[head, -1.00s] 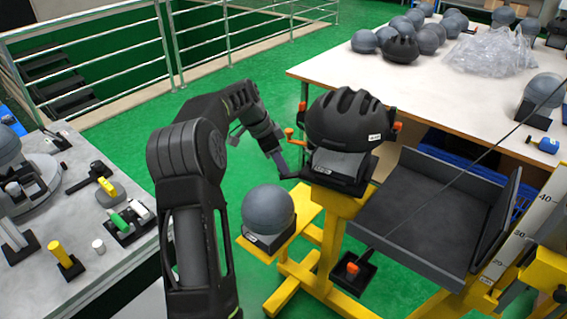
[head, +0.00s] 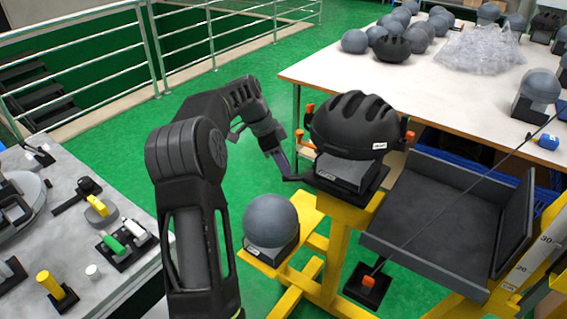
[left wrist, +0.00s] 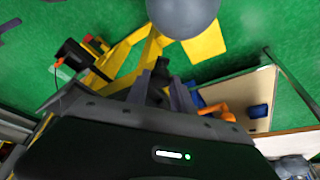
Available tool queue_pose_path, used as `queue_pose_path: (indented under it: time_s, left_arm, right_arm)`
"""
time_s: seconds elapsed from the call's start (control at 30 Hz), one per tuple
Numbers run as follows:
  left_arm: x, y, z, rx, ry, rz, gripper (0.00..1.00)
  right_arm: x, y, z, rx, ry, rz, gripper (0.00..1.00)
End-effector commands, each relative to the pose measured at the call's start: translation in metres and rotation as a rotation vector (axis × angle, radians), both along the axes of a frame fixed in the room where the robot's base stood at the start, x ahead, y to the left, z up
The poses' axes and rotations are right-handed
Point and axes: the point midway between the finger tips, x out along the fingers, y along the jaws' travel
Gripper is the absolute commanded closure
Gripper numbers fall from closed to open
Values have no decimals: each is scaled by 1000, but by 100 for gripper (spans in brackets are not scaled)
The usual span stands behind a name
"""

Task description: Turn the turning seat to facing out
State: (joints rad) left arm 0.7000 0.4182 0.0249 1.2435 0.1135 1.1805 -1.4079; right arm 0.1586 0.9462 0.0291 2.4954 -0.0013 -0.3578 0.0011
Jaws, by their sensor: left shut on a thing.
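The turning seat (head: 362,195) is a black plate on top of a yellow post. A grey headform block (head: 340,172) stands on it, wearing a black helmet (head: 354,122). My left gripper (head: 290,178) is at the near left corner of the seat, shut on a thin dark bar that seems to stick out from it. The left wrist view shows the fingers (left wrist: 160,84) closed around a small dark part. The finger contact is small and partly hidden. My right gripper is not in view.
A grey ball headform (head: 270,219) sits on a yellow side shelf just below my gripper. A dark tray (head: 440,215) stands right of the seat. Orange clips (head: 310,107) flank the helmet. A white table (head: 330,70) with helmets is behind.

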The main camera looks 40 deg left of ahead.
Motion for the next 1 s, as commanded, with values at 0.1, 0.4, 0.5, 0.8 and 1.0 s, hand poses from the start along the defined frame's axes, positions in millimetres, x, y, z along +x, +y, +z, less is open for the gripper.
queue_pose_path:
  time_s: [0.1,0.4,0.5,0.8,1.0]
  left_arm:
    - [2,3,1,9,-7,3,100]
    - [1,2,1,7,-5,3,51]
    - [1,2,1,6,-5,2,51]
    - [-3,5,13,6,-6,3,51]
    - [-12,13,43,8,-7,4,51]
  right_arm:
    - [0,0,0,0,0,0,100]
    - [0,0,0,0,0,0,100]
    - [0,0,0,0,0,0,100]
    - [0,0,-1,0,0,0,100]
    - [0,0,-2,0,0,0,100]
